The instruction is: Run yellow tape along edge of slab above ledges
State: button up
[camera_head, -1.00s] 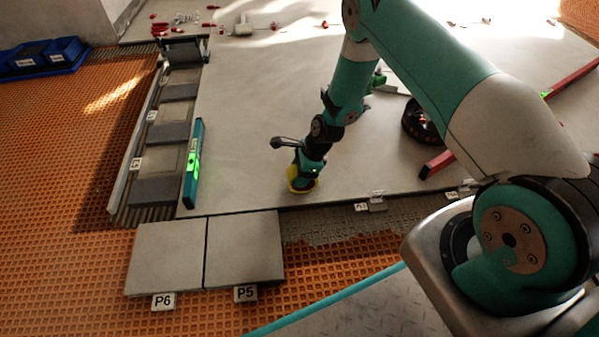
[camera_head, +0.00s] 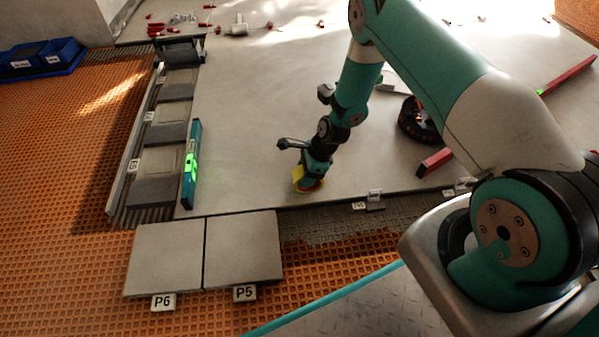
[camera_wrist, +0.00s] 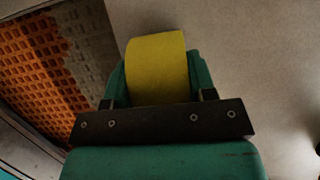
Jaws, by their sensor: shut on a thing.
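My gripper (camera_head: 310,180) is shut on a roll of yellow tape (camera_head: 301,178). It holds the roll low over the large grey slab (camera_head: 255,120), close to its front edge; I cannot tell whether the tape touches the slab. The yellow roll (camera_wrist: 157,68) also shows between the green jaws in the wrist view, with the slab (camera_wrist: 255,50) beyond. No laid strip of tape is visible along the slab's edge. Small metal ledges (camera_head: 375,200) with labels sit at the front edge, right of my gripper.
Two tiles marked P6 (camera_head: 165,255) and P5 (camera_head: 243,250) lie front left on the orange mat (camera_head: 60,190). A teal level (camera_head: 191,165) lies on the slab's left side. A red bar (camera_head: 436,161) and a dark reel (camera_head: 418,120) are on the right.

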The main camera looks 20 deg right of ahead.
jog(key=shift+s+d+f+p, duration=0.1)
jog(key=shift+s+d+p, duration=0.25)
jog(key=shift+d, duration=0.75)
jog(key=shift+s+d+f+p, duration=0.1)
jog(key=shift+s+d+p, duration=0.2)
jog(key=shift+d, duration=0.8)
jog(key=shift+s+d+f+p, duration=0.15)
jog(key=shift+s+d, duration=0.25)
jog(key=shift+d, duration=0.7)
